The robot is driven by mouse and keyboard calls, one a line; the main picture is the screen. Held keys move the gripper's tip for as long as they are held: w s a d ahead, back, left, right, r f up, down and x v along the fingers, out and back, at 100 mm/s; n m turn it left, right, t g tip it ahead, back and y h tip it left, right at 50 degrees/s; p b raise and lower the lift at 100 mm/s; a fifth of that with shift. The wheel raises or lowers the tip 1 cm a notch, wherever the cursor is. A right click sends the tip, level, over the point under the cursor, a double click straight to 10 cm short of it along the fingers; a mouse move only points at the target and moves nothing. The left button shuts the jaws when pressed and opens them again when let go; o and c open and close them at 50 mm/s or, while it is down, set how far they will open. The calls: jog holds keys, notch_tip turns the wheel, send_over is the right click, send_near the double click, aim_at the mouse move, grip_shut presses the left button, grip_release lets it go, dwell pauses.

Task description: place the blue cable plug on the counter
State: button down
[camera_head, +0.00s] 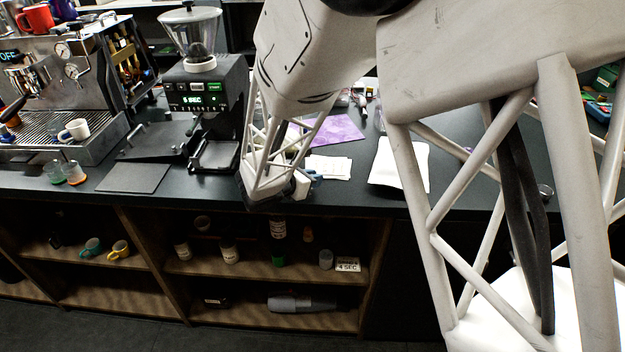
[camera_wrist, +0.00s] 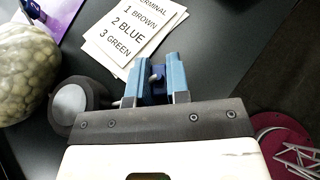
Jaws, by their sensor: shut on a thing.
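My gripper (camera_wrist: 157,76) shows at the lower middle of the wrist view, its two blue fingers shut on the small dark blue cable plug (camera_wrist: 158,72). Only part of the plug shows between the fingers. In the head view my gripper (camera_head: 312,176) is low over the front part of the dark counter (camera_head: 225,186), by the white cards, and the plug cannot be made out there. The counter also lies under the gripper in the wrist view (camera_wrist: 215,25). I cannot tell whether the plug touches it.
Printed terminal cards (camera_wrist: 126,30) lie just beyond the fingers. A purple sheet (camera_head: 338,128) lies behind them, and white paper (camera_head: 402,165) to the right. The grinder (camera_head: 205,90) and espresso machine (camera_head: 60,85) stand left. The counter's front edge is close.

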jog(key=shift+f, duration=0.35)
jog(key=c, duration=1.1)
grip_release()
jog(key=shift+r, duration=0.15)
jog(key=shift+s, duration=0.1)
jog(key=v, duration=1.2)
jog(key=shift+d+r, duration=0.1)
